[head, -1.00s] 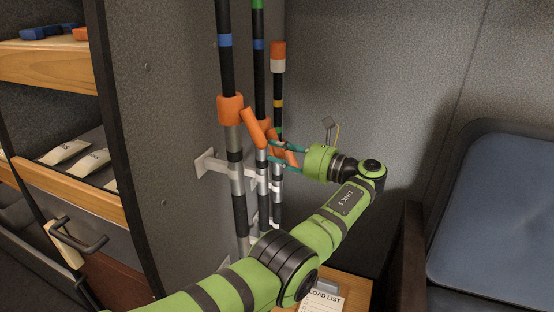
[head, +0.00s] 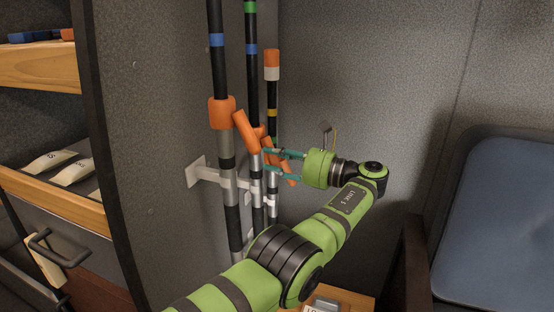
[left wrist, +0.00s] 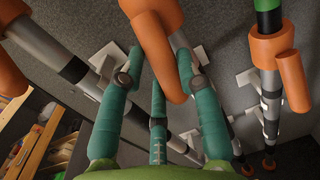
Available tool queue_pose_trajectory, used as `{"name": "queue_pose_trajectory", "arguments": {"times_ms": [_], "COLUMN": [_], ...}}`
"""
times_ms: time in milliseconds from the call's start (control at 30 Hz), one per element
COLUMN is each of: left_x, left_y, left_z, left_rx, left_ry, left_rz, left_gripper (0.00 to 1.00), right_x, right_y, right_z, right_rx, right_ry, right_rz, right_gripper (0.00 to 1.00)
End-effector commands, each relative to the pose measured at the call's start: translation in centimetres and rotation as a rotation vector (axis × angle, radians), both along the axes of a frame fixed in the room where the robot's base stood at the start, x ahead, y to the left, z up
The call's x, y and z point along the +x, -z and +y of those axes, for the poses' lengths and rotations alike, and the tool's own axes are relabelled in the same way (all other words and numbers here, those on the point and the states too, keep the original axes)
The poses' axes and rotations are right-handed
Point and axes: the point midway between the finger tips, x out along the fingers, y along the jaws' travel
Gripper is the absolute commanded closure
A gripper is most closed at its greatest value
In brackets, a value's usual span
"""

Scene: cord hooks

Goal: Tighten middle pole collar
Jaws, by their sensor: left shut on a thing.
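Three upright poles stand by the grey wall. The middle pole (head: 252,90) has an orange collar (head: 258,134), partly hidden in the head view by the left pole's orange lever (head: 245,132). In the left wrist view the middle collar (left wrist: 150,10) is at the top, with its orange lever (left wrist: 162,55) pointing toward the camera. My left gripper (head: 268,160) comes in from the right. Its teal fingers lie on both sides of this lever and are shut on it; the wrist view also shows them (left wrist: 160,68). My right gripper is not in view.
The left pole has an orange collar (head: 222,112) close by. The right pole's collar (left wrist: 275,48) shows in the wrist view. A white wall bracket (head: 200,175) holds the poles. Shelves (head: 40,70) stand left, a blue seat (head: 495,220) right.

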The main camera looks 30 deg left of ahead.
Motion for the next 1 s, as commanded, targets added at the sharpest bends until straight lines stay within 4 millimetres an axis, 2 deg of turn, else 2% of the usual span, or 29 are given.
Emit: {"name": "queue_pose_trajectory", "arguments": {"times_ms": [33,67,100,467,567,800,1000], "left_x": [0.0,0.0,0.0,0.0,0.0,0.0,0.0], "left_y": [0.1,0.1,0.1,-0.3,-1.4,-6.1,-9.0], "left_z": [0.1,0.1,0.1,0.0,0.1,0.1,0.1], "left_rx": [0.001,0.001,0.001,0.0,0.001,0.001,0.0], "left_ry": [-0.002,-0.002,-0.002,-0.002,-0.003,-0.002,-0.003], "left_rz": [0.007,0.007,0.006,0.001,-0.003,-0.003,0.003], "left_gripper": [0.58,0.46,0.41,0.41,0.41,0.41,0.41], "right_x": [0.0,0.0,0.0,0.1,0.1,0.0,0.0], "right_y": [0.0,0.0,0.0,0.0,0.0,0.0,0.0], "right_z": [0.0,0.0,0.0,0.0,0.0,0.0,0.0], "right_rx": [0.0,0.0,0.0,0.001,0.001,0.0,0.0], "right_ry": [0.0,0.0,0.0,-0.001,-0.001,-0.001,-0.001], "right_rz": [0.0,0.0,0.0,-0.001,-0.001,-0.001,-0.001], "right_gripper": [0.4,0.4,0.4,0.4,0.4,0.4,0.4]}}
